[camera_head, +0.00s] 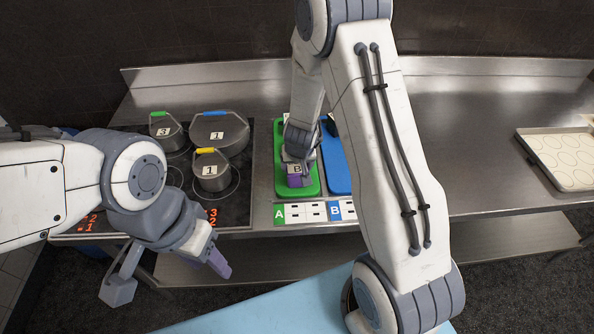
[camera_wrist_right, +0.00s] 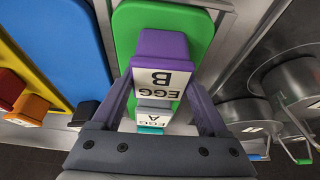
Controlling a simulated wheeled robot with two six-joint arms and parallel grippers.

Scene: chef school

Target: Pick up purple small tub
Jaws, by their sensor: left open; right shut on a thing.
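The purple small tub (camera_wrist_right: 163,49) shows large in the right wrist view, with a white label reading "EGG B". It is between the two purple fingers of my right gripper (camera_wrist_right: 162,94), which is shut on it. In the head view the tub (camera_head: 294,181) shows below the right gripper (camera_head: 299,160), over the green board (camera_head: 312,188). I cannot tell whether it touches the board. My left gripper (camera_head: 216,258) is open and empty, in front of the counter's edge.
A tub labelled "EGG A" (camera_wrist_right: 155,116) stands beyond the purple one. A blue board (camera_head: 337,168) lies to the right. Pots (camera_head: 220,132) stand on the stove at left, and a baking tray (camera_head: 560,160) lies at far right.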

